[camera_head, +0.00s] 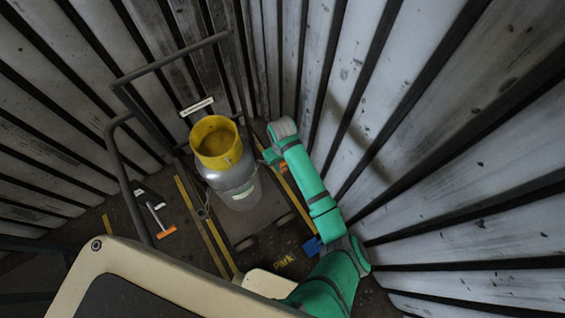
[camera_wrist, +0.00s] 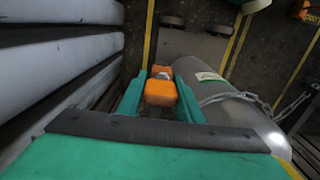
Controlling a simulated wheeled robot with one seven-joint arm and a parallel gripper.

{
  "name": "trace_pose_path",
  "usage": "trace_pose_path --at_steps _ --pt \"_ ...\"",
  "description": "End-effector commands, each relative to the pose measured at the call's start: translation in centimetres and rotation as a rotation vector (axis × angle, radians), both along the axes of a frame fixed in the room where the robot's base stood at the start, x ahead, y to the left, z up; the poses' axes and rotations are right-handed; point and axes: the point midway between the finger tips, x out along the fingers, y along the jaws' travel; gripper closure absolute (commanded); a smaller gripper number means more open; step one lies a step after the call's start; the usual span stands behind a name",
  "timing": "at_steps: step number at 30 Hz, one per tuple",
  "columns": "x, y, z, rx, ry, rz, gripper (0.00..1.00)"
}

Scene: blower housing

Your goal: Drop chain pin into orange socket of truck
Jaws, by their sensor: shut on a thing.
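The truck (camera_head: 169,67), a dark tube-framed hand truck, carries a grey cylinder (camera_head: 232,178) with a yellow collar; the cylinder also shows in the wrist view (camera_wrist: 213,78). A chain (camera_wrist: 232,97) runs across the cylinder's side. My gripper (camera_wrist: 161,88) is shut on an orange block, which seems to be the chain pin (camera_wrist: 160,93). A grey-white part and a smaller orange piece show just beyond it; I cannot tell whether that piece is the socket. In the head view, orange (camera_head: 282,167) shows beside my gripper, right of the cylinder. The pin's lower end is hidden.
Pale slatted walls (camera_head: 450,150) close in on the right and left. A tool with an orange end (camera_head: 165,232) lies left of the truck. Yellow lines and "Park" (camera_head: 284,262) mark the floor.

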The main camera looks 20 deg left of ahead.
Motion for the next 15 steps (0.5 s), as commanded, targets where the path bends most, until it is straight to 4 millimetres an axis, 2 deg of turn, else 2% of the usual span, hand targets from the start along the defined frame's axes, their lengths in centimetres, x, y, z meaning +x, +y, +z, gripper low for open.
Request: trace_pose_path --at_steps 7,8,10,11,15 --pt "-0.03 0.11 0.01 0.000 0.000 0.002 0.91" --pt "-0.02 0.10 0.01 0.000 0.000 0.002 0.65" --pt "-0.01 0.10 0.01 0.000 0.000 0.002 0.48" --pt "-0.02 0.09 0.01 0.000 0.000 0.002 0.46" --pt "0.00 0.06 0.01 0.000 0.000 0.002 0.46"
